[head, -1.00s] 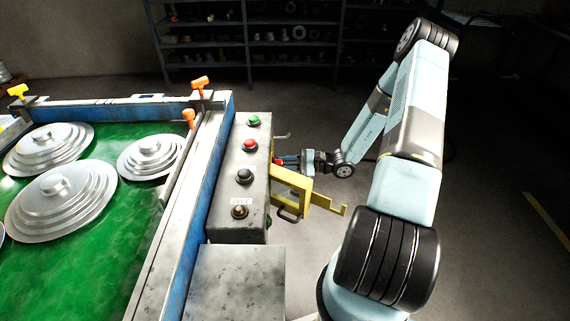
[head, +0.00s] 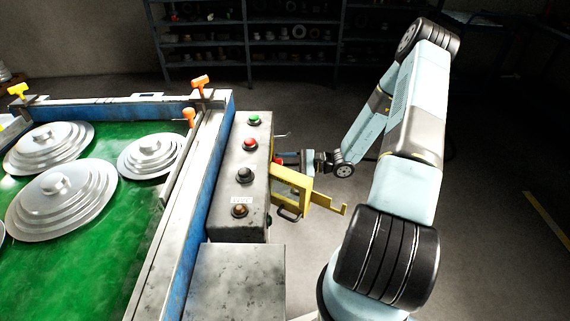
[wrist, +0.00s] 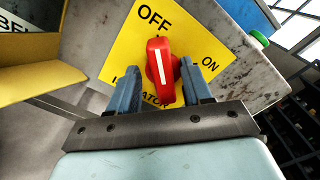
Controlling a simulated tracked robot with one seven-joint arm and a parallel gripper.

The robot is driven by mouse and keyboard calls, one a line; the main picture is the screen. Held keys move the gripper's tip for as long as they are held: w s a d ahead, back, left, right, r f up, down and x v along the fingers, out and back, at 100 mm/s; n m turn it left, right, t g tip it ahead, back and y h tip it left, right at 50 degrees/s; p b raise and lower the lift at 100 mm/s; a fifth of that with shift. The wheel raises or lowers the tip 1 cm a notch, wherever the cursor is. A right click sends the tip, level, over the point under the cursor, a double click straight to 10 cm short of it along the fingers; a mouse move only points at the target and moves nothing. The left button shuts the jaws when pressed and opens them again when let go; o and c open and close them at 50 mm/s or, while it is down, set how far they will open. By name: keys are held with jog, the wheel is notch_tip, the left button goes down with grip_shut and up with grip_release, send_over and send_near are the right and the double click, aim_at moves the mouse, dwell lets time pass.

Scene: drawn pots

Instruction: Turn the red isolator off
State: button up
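The red isolator handle (wrist: 161,72) is on a yellow plate (wrist: 113,68) with OFF above it and ON to its right in the wrist view. Its white line runs nearly upright, with the upper end towards OFF. My gripper (wrist: 160,70) is open, with one blue finger on each side of the handle; small gaps show beside it. In the head view, my gripper (head: 283,159) is at the right side of the grey control box (head: 227,157). Only a bit of the red handle (head: 277,161) shows there.
A yellow bracket (head: 293,186) juts from the box just in front of my gripper; yellow metal (wrist: 35,80) is at left in the wrist view. The box top bears several buttons, including a red one (head: 249,142). Open floor lies to the right.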

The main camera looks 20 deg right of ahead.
jog(key=shift+d, duration=0.15)
jog(key=v, duration=1.3)
jog(key=shift+d, duration=0.25)
